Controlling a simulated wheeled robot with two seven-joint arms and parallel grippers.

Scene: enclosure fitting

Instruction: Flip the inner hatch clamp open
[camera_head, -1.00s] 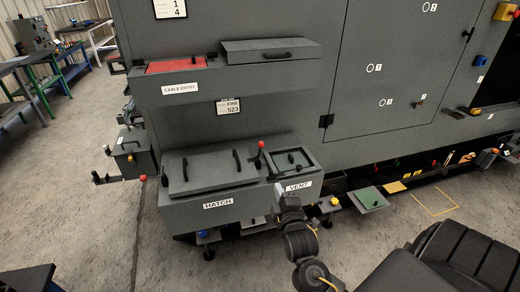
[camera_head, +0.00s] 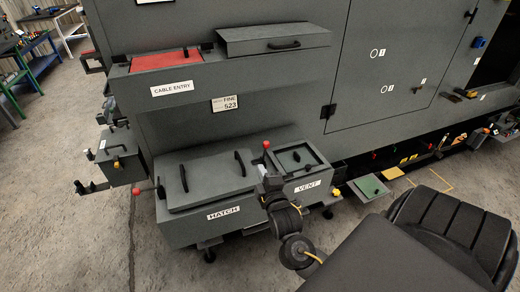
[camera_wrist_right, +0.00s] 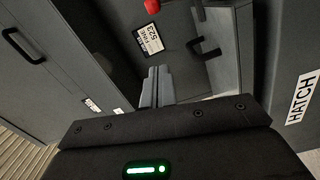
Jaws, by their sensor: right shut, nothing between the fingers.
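The hatch box has a grey lid (camera_head: 207,178) with black handles and a HATCH label (camera_head: 223,212) on its front. The inner hatch clamp, a lever with a red knob (camera_head: 266,145), stands upright at the lid's right side, beside the vent lid (camera_head: 298,158). Another red knob (camera_head: 160,192) sits at the box's left end. My right gripper (camera_head: 264,168) is just below and in front of the inner clamp in the head view. Its fingers (camera_wrist_right: 156,86) are together and empty in the wrist view, where a red knob (camera_wrist_right: 189,3) shows at the top edge. My left gripper is not in view.
The CABLE ENTRY shelf (camera_head: 190,84) with a red panel juts out above the hatch box. The large grey cabinet wall (camera_head: 390,60) rises behind. A green plate (camera_head: 370,187) sits low to the right. Open floor lies to the left.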

